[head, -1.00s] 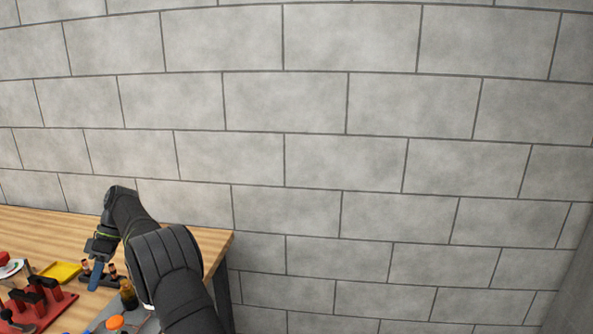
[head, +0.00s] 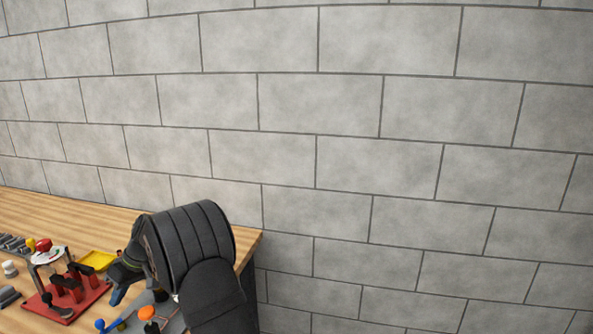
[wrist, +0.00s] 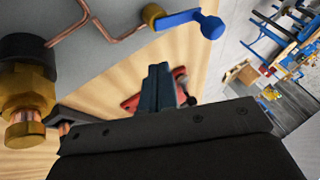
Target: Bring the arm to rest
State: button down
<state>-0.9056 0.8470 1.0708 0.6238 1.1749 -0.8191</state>
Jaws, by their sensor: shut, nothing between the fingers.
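My gripper (head: 118,293) is at the lower left of the head view, above the wooden table (head: 95,212). In the wrist view its dark blue fingers (wrist: 157,85) are together, with nothing between them. Bent copper tubing (wrist: 105,33) shows at the top of the wrist view, over a grey plate (wrist: 120,55). It leads towards a brass fitting with a blue lever (wrist: 180,19). A large brass fitting with a black collar (wrist: 27,88) is at the left of that view. My arm hides part of the bench in the head view.
A red fixture (head: 66,303) with dark uprights and a yellow tray (head: 97,260) are on the table. An orange knob (head: 147,313) and a blue-ended part (head: 101,325) are near my arm. A grey block wall (head: 400,150) stands behind; the space right of the table is clear.

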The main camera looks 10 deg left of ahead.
jog(key=m+t, duration=0.1)
jog(key=d+m+y, duration=0.1)
jog(key=m, duration=0.1)
jog(key=shift+s+d+t, duration=0.1)
jog(key=shift+t, duration=0.3)
jog(key=d+m+t, duration=0.1)
jog(key=m, duration=0.1)
jog(key=d+m+t+y, duration=0.1)
jog(key=m, duration=0.1)
jog(key=shift+d+r+m, duration=0.15)
jog(key=shift+d+m, duration=0.15)
jog(key=shift+m, duration=0.1)
jog(key=shift+w+d+r+t, duration=0.15)
jog(key=shift+d+r+t, duration=0.05)
jog(key=shift+d+r, duration=0.45)
jog(key=shift+w+d+r+t, duration=0.1)
jog(key=shift+d+r+t, duration=0.1)
jog(key=shift+d+r, duration=0.4)
